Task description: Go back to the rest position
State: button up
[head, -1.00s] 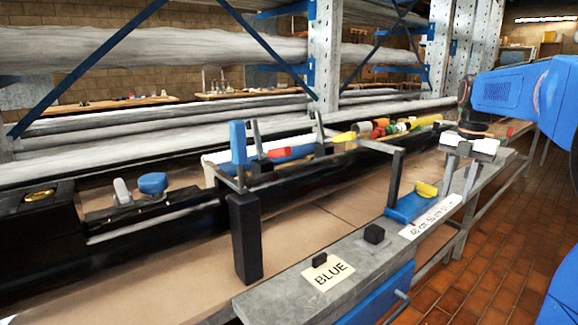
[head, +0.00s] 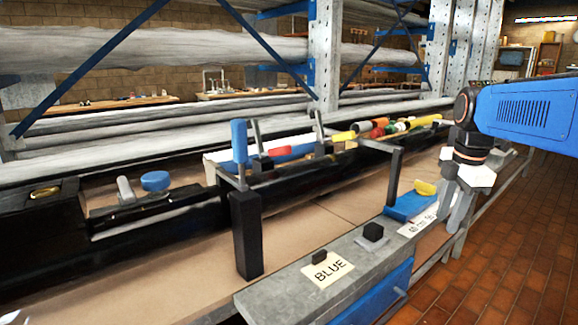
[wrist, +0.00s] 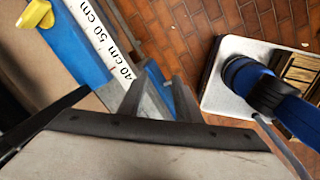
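My gripper (head: 456,212) hangs at the right in the head view, pointing down beside the grey bench's right end and the length-marked strip. In the wrist view its two grey fingers (wrist: 158,98) stand apart with nothing between them. The gripper is open and empty. In the head view its fingers partly overlap and hide part of the strip. No marked rest position shows in either view.
A blue block with a yellow piece (head: 425,188) lies left of my gripper. The brick floor (head: 510,240) at right is open.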

jog(key=s+a+f+m+t, duration=0.1)
jog(key=s+a+f+m, duration=0.3)
jog(key=s+f+m, duration=0.3)
jog(key=s+a+f+m+t, duration=0.2)
jog(key=s+a+f+m, duration=0.2)
jog(key=s+f+m, duration=0.3)
jog(key=s+m, duration=0.4)
jog(key=s, duration=0.2)
jog(key=shift+a+f, duration=0.2)
jog(key=shift+a, duration=0.1)
jog(key=shift+s, duration=0.1)
dwell(1.4)
